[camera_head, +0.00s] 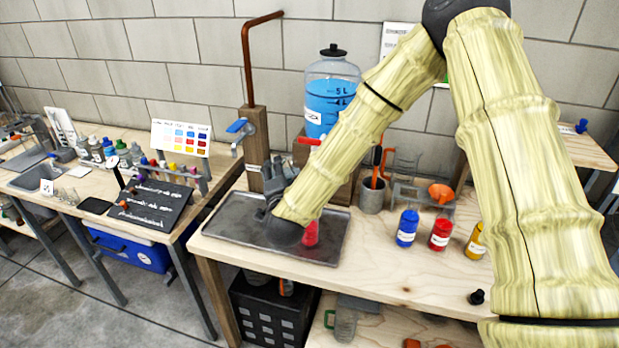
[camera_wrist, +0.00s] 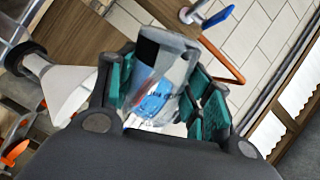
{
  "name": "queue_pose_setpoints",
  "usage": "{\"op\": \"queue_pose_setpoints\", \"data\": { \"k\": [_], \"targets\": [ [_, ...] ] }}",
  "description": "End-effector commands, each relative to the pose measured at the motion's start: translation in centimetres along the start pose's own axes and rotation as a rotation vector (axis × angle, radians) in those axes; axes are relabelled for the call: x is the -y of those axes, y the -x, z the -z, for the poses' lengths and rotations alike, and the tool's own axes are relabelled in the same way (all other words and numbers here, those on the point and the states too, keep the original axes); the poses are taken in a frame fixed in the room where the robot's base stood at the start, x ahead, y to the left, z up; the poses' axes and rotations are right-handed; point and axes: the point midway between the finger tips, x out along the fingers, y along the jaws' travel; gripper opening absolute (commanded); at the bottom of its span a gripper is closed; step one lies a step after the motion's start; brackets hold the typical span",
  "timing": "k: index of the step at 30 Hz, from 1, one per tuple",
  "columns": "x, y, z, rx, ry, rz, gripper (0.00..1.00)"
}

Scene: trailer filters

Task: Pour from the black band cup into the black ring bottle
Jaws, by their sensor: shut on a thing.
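My gripper (camera_head: 275,190) is over the metal tray, largely hidden in the head view by my arm. In the wrist view its green-padded fingers (camera_wrist: 160,92) are shut on a clear cup with a dark band (camera_wrist: 160,75). Blue shows in or through the cup; I cannot tell which. A white funnel (camera_wrist: 70,92) is left of the fingers, its narrow end at a black ring (camera_wrist: 22,58), apparently the black ring bottle's neck. In the head view a red-filled vessel (camera_head: 310,233) stands on the tray, partly hidden by my arm; I cannot tell whether it is that bottle.
The metal tray (camera_head: 233,238) lies at the bench's left end, beside a tap post (camera_head: 256,150). A large blue-filled jug (camera_head: 331,95) stands behind. Blue (camera_head: 407,228), red (camera_head: 440,234) and yellow (camera_head: 475,241) bottles stand right. The front middle of the bench is clear.

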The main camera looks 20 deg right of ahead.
Motion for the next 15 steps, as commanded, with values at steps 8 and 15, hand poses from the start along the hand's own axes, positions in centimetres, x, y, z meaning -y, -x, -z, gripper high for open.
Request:
{"op": "queue_pose_setpoints", "data": {
  "k": [8, 15],
  "targets": [
    [0.09, 0.0, 0.14, 0.002, -0.017, 0.0, 0.2],
    [0.19, 0.01, 0.12, 0.003, -0.03, 0.001, 0.2]
  ]
}}
